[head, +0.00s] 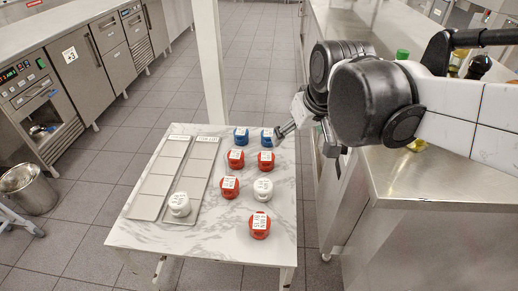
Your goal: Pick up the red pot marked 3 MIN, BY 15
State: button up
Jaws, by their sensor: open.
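Several red pots stand on the marble-topped table: a back left one (236,158), a back right one (266,161), a middle left one (229,187) and a front one (259,227). Each has a white label on its lid. The front label seems to read MIN, BY 15, but its first digit is unclear; the other red labels are too small to read. I cannot tell which is marked 3 MIN, BY 15. My gripper (279,136) is open beside the right blue pot (267,138), above the table's back right; contact is unclear.
Another blue pot (241,136) and a white pot (263,189) stand among the red ones. Two long trays (154,184) lie on the left; a white pot (180,204) is on the right-hand one. A steel counter (440,180) borders the right. A white post (209,60) rises behind the table.

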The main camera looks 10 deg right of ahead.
jog(key=w+f+n+g+b, duration=0.1)
jog(key=w+f, duration=0.3)
jog(key=w, duration=0.3)
jog(key=w+f+n+g+b, duration=0.1)
jog(key=w+f, duration=0.2)
jog(key=w, duration=0.5)
jog(key=n+g+b, duration=0.2)
jog(key=b, duration=0.1)
send_over(265, 161)
jog(key=w+d, duration=0.1)
jog(key=d, duration=0.1)
notch_tip(265, 161, down, 16)
jog(key=f, duration=0.1)
jog(key=shift+n+y, duration=0.3)
jog(key=shift+y, duration=0.1)
jog(key=f+b, duration=0.1)
jog(key=f, duration=0.3)
jog(key=w+f+b, duration=0.1)
jog(key=f, duration=0.4)
jog(key=w+a+f+b, duration=0.1)
jog(key=f, duration=0.3)
jog(key=shift+a+f+b, duration=0.1)
jog(key=shift+f+b, duration=0.2)
jog(key=shift+c, duration=0.4)
jog(key=shift+r, duration=0.1)
jog(key=c, duration=1.5)
